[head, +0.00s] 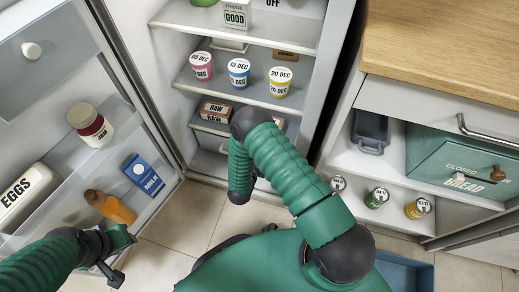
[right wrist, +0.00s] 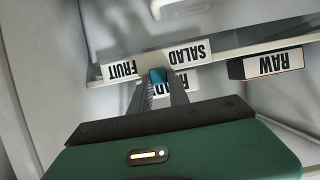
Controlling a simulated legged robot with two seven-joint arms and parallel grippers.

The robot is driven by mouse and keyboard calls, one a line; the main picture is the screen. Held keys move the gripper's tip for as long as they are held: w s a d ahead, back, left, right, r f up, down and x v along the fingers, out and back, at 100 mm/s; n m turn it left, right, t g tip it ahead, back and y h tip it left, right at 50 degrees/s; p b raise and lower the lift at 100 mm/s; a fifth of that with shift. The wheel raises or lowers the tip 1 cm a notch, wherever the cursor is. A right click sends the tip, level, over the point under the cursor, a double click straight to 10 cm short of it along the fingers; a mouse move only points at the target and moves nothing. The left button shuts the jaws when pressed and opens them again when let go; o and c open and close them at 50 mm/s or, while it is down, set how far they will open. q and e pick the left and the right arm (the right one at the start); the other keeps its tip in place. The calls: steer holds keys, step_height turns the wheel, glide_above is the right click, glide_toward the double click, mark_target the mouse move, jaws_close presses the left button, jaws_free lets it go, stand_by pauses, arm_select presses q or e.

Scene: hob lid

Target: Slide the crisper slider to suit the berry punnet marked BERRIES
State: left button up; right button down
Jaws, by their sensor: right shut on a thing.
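In the right wrist view, my right gripper (right wrist: 158,84) is shut on the small teal crisper slider (right wrist: 157,74). The slider sits on a pale rail between the FRUIT label (right wrist: 122,70) and the SALAD label (right wrist: 188,52), close to the inner edge of SALAD; the labels appear upside down. In the head view, my right arm hides its gripper and the slider. My left gripper (head: 117,256) is open and empty in front of the fridge door's lower shelf. No punnet marked BERRIES can be made out.
A RAW pack (head: 216,110) lies on a low fridge shelf, below dated pots (head: 239,72). The open door holds an EGGS box (head: 27,196), a jar (head: 90,124), an orange bottle (head: 112,208) and a blue carton (head: 143,174). A cabinet (head: 437,97) stands at right.

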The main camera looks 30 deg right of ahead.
steer(key=s+d+p, duration=0.3)
steer(key=s+d, duration=0.1)
steer(key=s, duration=0.1)
steer(key=shift+s+d+p, duration=0.25)
steer(key=shift+p, duration=0.05)
steer(key=c, duration=1.2)
jaws_free()
steer(key=shift+c, duration=0.2)
